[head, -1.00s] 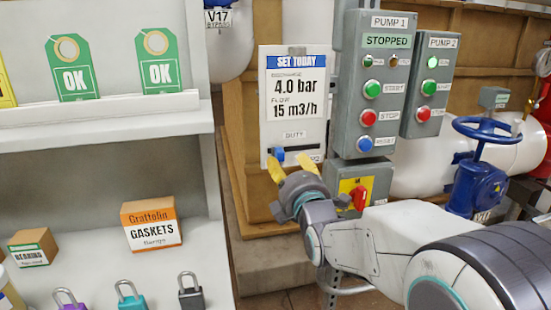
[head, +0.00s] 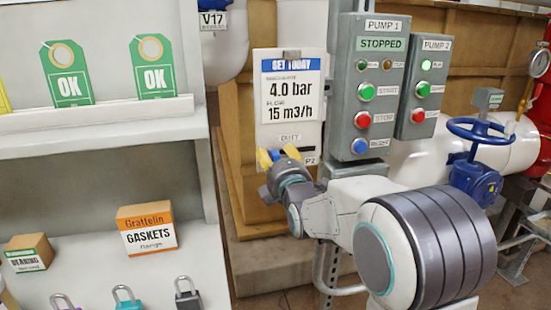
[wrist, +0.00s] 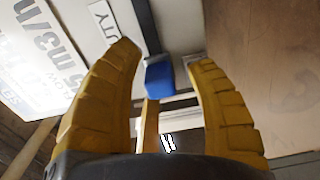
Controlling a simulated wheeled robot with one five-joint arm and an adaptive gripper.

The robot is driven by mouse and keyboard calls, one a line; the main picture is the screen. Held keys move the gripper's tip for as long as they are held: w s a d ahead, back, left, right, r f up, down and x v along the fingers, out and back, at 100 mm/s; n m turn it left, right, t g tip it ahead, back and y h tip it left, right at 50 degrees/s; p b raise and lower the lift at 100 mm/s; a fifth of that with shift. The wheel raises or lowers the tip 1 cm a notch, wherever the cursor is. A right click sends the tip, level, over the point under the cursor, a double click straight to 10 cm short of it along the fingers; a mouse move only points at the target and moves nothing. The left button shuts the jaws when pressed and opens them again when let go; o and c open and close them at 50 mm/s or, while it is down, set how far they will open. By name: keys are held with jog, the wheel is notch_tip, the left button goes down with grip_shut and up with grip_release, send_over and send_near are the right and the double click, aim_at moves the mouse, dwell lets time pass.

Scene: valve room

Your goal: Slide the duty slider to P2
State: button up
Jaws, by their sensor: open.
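The duty slider is a blue knob (wrist: 160,80) on a dark slot near the bottom of the white "SET TODAY" board (head: 308,130). In the wrist view it sits between the two yellow fingers of my gripper (wrist: 168,70), with gaps to both. My gripper (head: 278,156) is open at the slot's left part in the head view, where its fingers hide most of the knob. The P2 label (head: 309,161) shows at the slot's right end. The DUTY label (wrist: 104,20) also shows in the wrist view.
The Pump 1 box (head: 378,85) and Pump 2 box (head: 425,85) stand right of the board. A blue valve wheel (head: 481,130) is farther right. A shelf with a gaskets box (head: 148,228) and several padlocks is at left.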

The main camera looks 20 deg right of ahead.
jog(key=shift+c, duration=0.2)
grip_shut()
dwell(0.3)
